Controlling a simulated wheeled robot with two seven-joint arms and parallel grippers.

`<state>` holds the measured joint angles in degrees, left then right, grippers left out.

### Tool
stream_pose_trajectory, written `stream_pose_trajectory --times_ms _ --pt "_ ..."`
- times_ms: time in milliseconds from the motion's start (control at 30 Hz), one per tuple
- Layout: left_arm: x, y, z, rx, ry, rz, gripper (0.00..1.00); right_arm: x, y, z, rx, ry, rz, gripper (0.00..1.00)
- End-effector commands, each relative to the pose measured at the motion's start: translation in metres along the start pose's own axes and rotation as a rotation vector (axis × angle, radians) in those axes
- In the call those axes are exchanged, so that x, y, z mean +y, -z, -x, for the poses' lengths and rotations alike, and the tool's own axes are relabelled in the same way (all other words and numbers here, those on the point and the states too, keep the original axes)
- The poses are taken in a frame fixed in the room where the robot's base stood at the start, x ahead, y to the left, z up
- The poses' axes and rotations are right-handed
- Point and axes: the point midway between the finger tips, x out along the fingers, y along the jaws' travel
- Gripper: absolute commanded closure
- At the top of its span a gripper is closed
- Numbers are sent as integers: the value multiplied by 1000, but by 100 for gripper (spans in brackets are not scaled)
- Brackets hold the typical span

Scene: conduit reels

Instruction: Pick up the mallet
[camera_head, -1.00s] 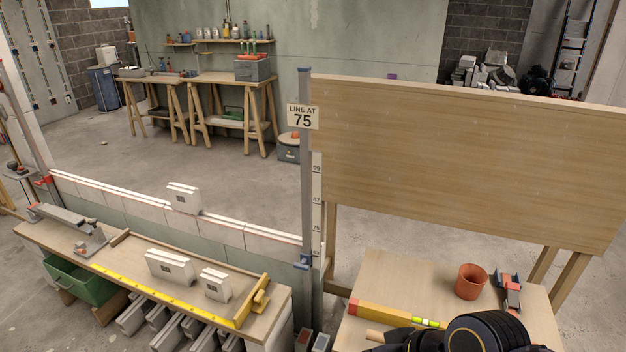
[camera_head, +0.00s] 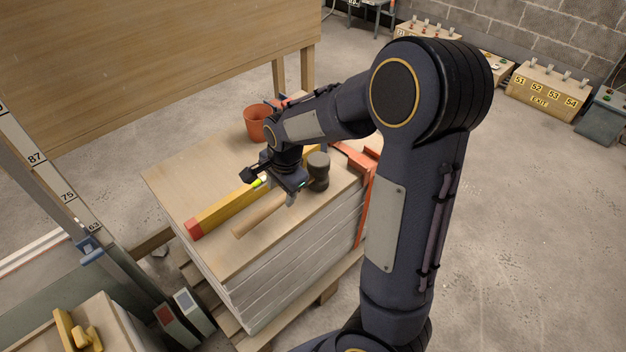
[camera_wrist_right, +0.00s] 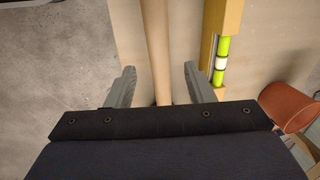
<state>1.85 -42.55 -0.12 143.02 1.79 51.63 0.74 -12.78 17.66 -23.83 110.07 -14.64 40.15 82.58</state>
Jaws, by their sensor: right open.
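The mallet has a dark head (camera_head: 318,168) and a pale wooden handle (camera_head: 258,215). It lies on the board-topped stack near its front edge, beside the yellow level. My right gripper (camera_head: 280,198) is over the handle close to the head, with my arm reaching in from the right. In the right wrist view the handle (camera_wrist_right: 157,45) runs between the two spread fingers (camera_wrist_right: 158,88), with a gap on each side. The gripper is open and holds nothing. The mallet's head is out of the wrist view. My left gripper is not in view.
The yellow level (camera_head: 215,207) lies close behind the handle; it also shows in the wrist view (camera_wrist_right: 228,18). An orange-brown pot (camera_head: 256,123) stands farther back. An orange clamp or strap (camera_head: 366,178) is at the stack's right edge. The stack's left top (camera_head: 180,175) is clear.

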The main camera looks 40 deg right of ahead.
Motion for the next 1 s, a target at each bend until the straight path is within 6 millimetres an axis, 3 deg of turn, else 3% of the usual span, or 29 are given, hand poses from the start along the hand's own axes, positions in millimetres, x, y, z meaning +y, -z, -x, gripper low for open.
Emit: stream_pose_trajectory --times_ms 400,633,1000 --pt "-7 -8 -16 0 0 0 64 0 0 -53 -2 -2 0 52" --pt "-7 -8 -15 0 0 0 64 0 0 -54 -2 0 1 52" --pt "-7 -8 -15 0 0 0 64 0 0 -53 -2 0 1 99"
